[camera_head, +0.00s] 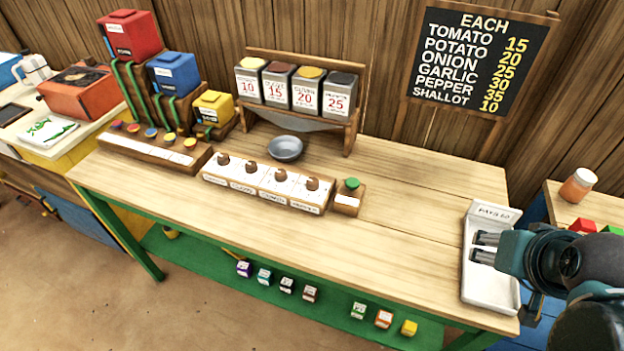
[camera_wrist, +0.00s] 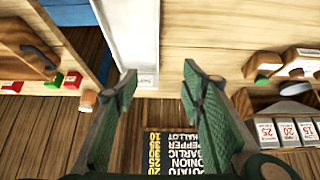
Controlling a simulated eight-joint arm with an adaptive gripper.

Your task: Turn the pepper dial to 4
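A white dial panel (camera_head: 265,190) with several brown knobs in a row stands on the wooden table's middle. Its labels are too small to read surely, so I cannot tell which knob is the pepper dial or where it points. The rightmost knob (camera_head: 312,184) is beside a green button (camera_head: 352,183) on a wooden block. My gripper (camera_head: 484,247) is above the white tray at the table's right end, well right of the dials. In the wrist view my gripper (camera_wrist: 158,80) is open and empty, and the panel (camera_wrist: 300,68) shows at the right edge.
Spice bins (camera_head: 295,88) marked 10, 15, 20 and 25 stand behind the panel, with a grey bowl (camera_head: 285,148) in front. A wooden rack with coloured buttons (camera_head: 150,133) is left. A white tray (camera_head: 478,285) is right. The tabletop between panel and tray is clear.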

